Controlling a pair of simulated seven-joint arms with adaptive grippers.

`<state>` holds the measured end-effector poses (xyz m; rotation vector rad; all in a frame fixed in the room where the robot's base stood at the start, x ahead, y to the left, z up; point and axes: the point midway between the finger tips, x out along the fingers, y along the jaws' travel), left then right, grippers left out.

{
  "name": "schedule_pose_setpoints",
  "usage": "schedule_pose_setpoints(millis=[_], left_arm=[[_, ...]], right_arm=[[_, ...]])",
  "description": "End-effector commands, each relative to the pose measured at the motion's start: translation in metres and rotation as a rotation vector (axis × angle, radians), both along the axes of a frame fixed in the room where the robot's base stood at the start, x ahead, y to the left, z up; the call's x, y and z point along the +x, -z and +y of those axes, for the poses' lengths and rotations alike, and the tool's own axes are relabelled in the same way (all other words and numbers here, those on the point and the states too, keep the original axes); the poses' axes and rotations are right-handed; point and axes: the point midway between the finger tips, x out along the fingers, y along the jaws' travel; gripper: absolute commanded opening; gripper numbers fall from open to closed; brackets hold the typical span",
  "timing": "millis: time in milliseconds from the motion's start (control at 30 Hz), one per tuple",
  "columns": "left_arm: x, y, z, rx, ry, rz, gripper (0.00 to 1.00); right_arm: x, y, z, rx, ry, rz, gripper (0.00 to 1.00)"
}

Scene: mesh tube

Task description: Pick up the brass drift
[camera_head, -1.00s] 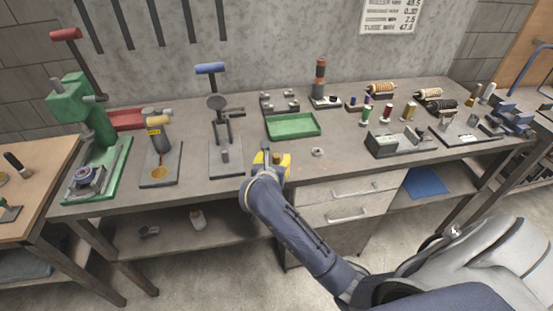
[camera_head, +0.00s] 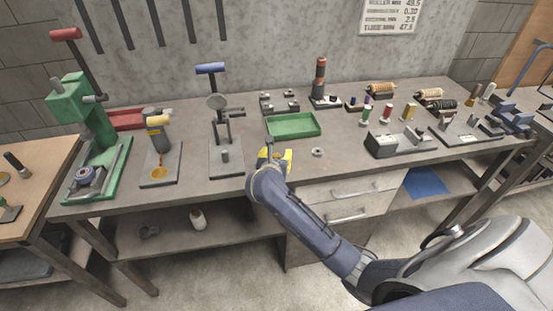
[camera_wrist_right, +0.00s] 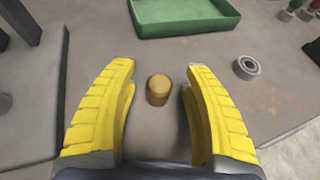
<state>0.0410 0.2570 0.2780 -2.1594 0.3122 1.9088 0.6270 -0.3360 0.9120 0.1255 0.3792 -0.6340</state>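The brass drift (camera_wrist_right: 158,91) is a short brass-coloured cylinder on the grey bench top. In the right wrist view it shows between the two yellow fingers of my right gripper (camera_wrist_right: 160,72), with a clear gap on each side. The gripper is open and its fingers do not appear to touch the drift. In the head view my right gripper (camera_head: 274,156) is low over the front edge of the bench, and I cannot make out the drift there. My left gripper is not in view.
A green tray (camera_head: 293,125) lies just beyond the gripper. A small metal ring (camera_head: 317,152) sits to its right, and a grey press base (camera_head: 226,163) to its left. A grey fixture (camera_head: 400,142) stands farther right.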

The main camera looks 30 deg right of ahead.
Motion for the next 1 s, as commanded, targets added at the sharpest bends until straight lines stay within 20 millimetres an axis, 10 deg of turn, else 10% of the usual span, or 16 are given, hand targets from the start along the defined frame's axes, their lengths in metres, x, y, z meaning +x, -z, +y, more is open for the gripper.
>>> schedule_pose_setpoints(millis=[400,1000], left_arm=[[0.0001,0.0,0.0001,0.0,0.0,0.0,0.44],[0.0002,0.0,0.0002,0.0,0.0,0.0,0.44]], right_arm=[[-0.0002,0.0,0.0001,0.0,0.0,0.0,0.0],[-0.0001,-0.0034,0.0001,0.001,0.0,0.0,0.0]])
